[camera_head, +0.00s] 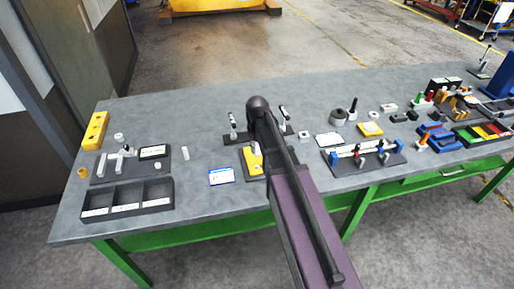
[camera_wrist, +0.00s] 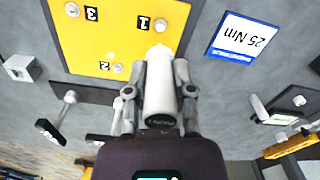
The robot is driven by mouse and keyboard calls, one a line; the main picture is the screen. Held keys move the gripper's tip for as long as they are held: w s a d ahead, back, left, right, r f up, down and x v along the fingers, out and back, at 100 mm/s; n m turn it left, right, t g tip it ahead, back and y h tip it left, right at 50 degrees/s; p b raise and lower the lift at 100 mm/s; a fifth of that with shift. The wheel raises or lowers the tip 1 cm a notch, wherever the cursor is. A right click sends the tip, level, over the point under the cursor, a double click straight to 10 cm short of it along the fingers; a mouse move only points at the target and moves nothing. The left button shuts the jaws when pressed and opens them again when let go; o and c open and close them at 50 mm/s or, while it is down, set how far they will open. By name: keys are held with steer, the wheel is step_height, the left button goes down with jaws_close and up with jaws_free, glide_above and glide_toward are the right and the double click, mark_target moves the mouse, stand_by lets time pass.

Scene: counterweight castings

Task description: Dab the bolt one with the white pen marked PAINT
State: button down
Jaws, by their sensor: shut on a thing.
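A yellow plate (camera_wrist: 110,30) with bolts marked 1, 2 and 3 shows in the wrist view; part of it shows beside my arm in the head view (camera_head: 253,158). Bolt one (camera_wrist: 160,25) is at the plate's right side. My gripper (camera_wrist: 160,78) is shut on a white pen (camera_wrist: 160,92), whose narrow end points at the plate, just short of bolt one in the picture. I cannot tell whether it touches the plate. No PAINT marking is readable on the pen.
A 25 Nm card (camera_wrist: 243,35) lies beside the plate, also in the head view (camera_head: 221,176). Dark holders with pale upright items (camera_head: 234,138) stand behind the plate. A dark three-part tray (camera_head: 127,208) is at the left; a tool rack (camera_head: 362,170) is at the right.

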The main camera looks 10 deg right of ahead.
steer(key=shift+r+p, duration=0.55)
steer(key=shift+r, duration=0.2)
steer(key=shift+w, duration=0.1)
